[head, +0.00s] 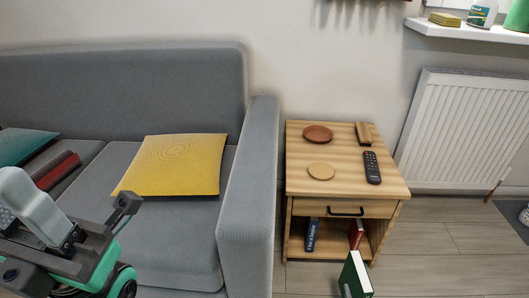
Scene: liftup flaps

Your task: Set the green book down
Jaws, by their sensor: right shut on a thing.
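The green book (358,272) stands upright and slightly tilted at the bottom edge of the head view, in front of the side table (298,180). My right gripper (348,291) is shut on the green book; only a small dark part shows low on the book, and the rest is out of frame. My left arm comes in at the lower left with its dark gripper (72,240), over the sofa front. I cannot make out its jaw opening.
The table top holds two round coasters (318,133), a remote (372,167) and a wooden block (363,133). Its open shelf holds a blue book (311,234) and a red book (355,234), with a gap between. The sofa (248,200) stands left; floor (450,250) is clear right.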

